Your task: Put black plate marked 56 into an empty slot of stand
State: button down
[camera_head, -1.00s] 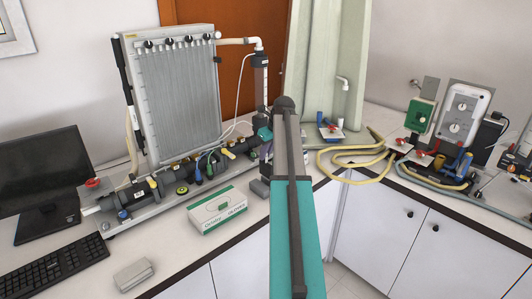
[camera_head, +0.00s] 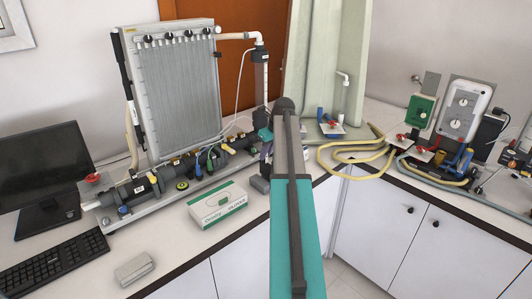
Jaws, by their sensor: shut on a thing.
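My teal and grey arm reaches up the middle of the view and hides most of my gripper (camera_head: 265,150), which shows only as a small dark part left of the arm's far end. It is over the left counter near the board's right end. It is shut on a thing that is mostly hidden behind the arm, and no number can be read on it. I cannot tell whether this block is the stand, and no slots can be made out.
Yellow hoses (camera_head: 350,160) and instruments occupy the right counter.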

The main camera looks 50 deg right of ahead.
aim_at(267, 158)
jog(key=shift+f+b, duration=0.35)
jog(key=shift+f, duration=1.4)
jog(key=c, duration=1.7)
grip_release()
jog(key=shift+r, duration=0.15)
jog(key=shift+b+v, duration=1.8)
jog(key=shift+v, duration=5)
jog(key=shift+d, duration=0.1)
